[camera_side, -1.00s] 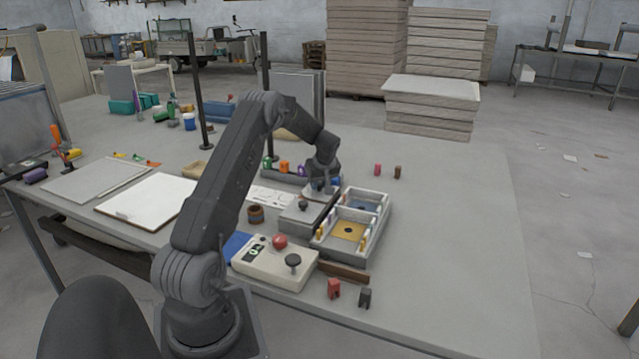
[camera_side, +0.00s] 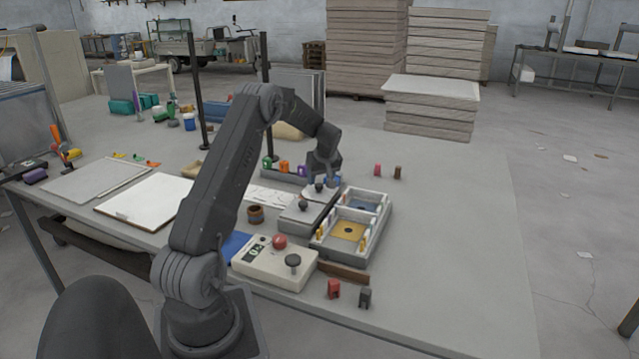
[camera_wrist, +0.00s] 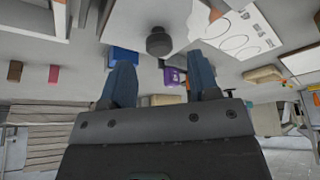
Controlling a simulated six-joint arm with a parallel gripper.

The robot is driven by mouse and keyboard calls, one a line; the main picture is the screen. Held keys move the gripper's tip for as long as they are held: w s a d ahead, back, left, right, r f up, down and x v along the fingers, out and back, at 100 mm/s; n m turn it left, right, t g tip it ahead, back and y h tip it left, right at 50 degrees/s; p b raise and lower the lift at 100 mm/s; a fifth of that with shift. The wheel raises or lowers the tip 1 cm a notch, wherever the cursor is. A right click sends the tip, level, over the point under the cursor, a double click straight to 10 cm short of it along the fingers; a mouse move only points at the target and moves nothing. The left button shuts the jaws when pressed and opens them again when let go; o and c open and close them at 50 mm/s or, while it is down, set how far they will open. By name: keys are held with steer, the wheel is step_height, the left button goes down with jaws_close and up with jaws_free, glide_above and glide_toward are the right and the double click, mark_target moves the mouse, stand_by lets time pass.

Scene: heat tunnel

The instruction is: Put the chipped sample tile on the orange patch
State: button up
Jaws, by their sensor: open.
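An orange patch (camera_side: 349,231) with a dark central spot lies in the near compartment of an open grey two-part tray (camera_side: 376,238). The far compartment has a blue patch (camera_side: 363,207). I cannot make out a chipped sample tile in either view. My gripper (camera_side: 321,183) is open and empty just above a light plate with a dark knob (camera_side: 319,188), left of the tray. In the wrist view the knob (camera_wrist: 158,42) stands just beyond and between my two blue fingers (camera_wrist: 160,75), apart from them.
A control box (camera_side: 272,262) with a red button and black knob stands near the front edge. A rack with coloured pieces (camera_side: 284,168) is behind the gripper. The table's right side is mostly clear.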

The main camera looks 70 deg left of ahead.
steer(key=v, duration=0.9)
steer(key=d+r+m+t, duration=0.15)
steer(key=d+r, duration=0.25)
steer(key=d, duration=0.4)
steer(key=s+d+r+m+t+h, duration=0.1)
steer(key=d+r+m, duration=0.2)
steer(key=d, duration=0.4)
steer(key=d+r+m+t, duration=0.1)
steer(key=d+r+m, duration=0.25)
steer(key=d, duration=0.45)
steer(key=s+d+m+t+h, duration=0.2)
steer(key=s+d+m, duration=0.8)
steer(key=s+d, duration=0.7)
steer(key=d+h, duration=0.1)
steer(key=d, duration=0.3)
steer(key=shift+s+f+h, duration=0.25)
steer(key=shift+s+h, duration=0.05)
steer(key=shift+s, duration=0.05)
